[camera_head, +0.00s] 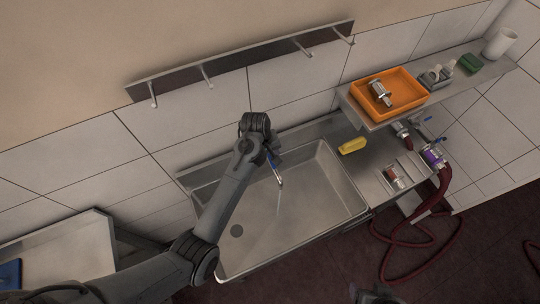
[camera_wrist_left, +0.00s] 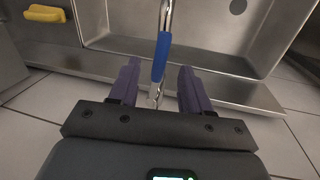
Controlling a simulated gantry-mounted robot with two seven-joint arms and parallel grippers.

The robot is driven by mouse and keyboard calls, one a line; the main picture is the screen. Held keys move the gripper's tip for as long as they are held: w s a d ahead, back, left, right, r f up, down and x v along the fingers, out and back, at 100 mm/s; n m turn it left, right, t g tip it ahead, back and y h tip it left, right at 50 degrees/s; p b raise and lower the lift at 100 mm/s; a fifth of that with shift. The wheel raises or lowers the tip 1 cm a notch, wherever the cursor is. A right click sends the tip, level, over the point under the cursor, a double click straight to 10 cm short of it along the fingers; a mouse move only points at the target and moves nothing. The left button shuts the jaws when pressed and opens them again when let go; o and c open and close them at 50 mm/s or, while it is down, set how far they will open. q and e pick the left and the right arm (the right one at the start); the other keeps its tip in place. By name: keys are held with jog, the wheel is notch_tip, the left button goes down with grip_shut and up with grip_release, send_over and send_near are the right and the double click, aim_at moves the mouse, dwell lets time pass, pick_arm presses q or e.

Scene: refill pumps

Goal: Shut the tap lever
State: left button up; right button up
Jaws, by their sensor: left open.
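The tap lever has a blue grip (camera_wrist_left: 161,58), which lies between the two purple fingers of my open left gripper (camera_wrist_left: 158,78) in the wrist view, with a gap on each side. In the head view a bit of the blue lever (camera_head: 272,158) shows beside my left gripper (camera_head: 272,147), which is at the back edge of the sink. The metal tap spout (camera_head: 280,181) points down over the basin, and a faint pale streak like water runs below it. My wrist hides the tap's base in the head view.
The steel sink (camera_head: 310,209) has a drain at its left. A yellow sponge (camera_head: 352,145) lies on the counter to the right. An orange tray (camera_head: 411,88) stands on the shelf. Dark red hoses trail right. A hook rail (camera_head: 235,64) is on the wall. A dark shape at the bottom edge is unclear.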

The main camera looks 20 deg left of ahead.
pick_arm(q)
jog(key=shift+w+d+f, duration=0.1)
jog(key=shift+f, duration=0.55)
jog(key=shift+w+d+f, duration=0.1)
jog(key=shift+f, duration=0.55)
grip_shut()
